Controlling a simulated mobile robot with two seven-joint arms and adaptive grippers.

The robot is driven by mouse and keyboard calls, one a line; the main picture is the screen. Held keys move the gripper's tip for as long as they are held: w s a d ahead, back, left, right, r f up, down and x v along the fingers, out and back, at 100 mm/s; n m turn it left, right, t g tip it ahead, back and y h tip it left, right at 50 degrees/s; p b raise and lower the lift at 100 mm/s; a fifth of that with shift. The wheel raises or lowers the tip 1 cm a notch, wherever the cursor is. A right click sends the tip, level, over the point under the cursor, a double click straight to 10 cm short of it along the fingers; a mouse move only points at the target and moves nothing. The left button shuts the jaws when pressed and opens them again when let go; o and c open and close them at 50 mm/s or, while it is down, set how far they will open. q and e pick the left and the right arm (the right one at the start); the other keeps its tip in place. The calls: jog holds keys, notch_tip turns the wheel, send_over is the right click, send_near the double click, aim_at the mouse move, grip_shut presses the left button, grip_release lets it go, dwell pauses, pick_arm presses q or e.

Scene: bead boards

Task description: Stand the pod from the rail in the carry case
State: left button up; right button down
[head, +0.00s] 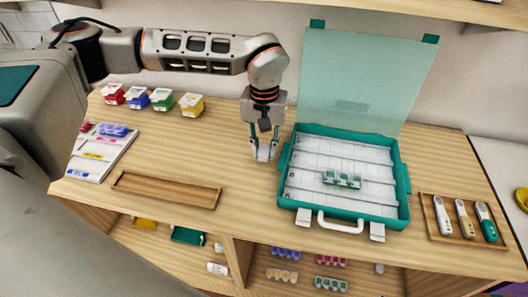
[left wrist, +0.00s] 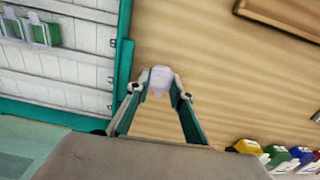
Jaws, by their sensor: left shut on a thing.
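My left gripper (head: 264,150) is shut on a small whitish pod (head: 263,154), left of the carry case. The pod sits between the fingertips in the left wrist view (left wrist: 159,80), with wood behind it; I cannot tell whether it touches the table. The teal carry case (head: 284,196) stands open, lid (head: 365,75) raised at the back, with white ridged rows inside. A group of green-and-white pods (head: 342,180) stands in a middle row. The wooden rail (head: 120,184) at the front left looks empty. My right gripper is out of view.
Red, blue, green and yellow boxes (head: 190,104) stand at the back left. A white board (head: 83,170) with coloured pieces lies at the left. A wooden tray (head: 465,238) with several tools is right of the case. Shelves below hold more pods (head: 283,275).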

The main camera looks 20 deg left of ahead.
pick_arm(q)
jog(key=shift+f, duration=0.9)
jog(key=shift+f, duration=0.2)
jog(key=o, duration=0.6)
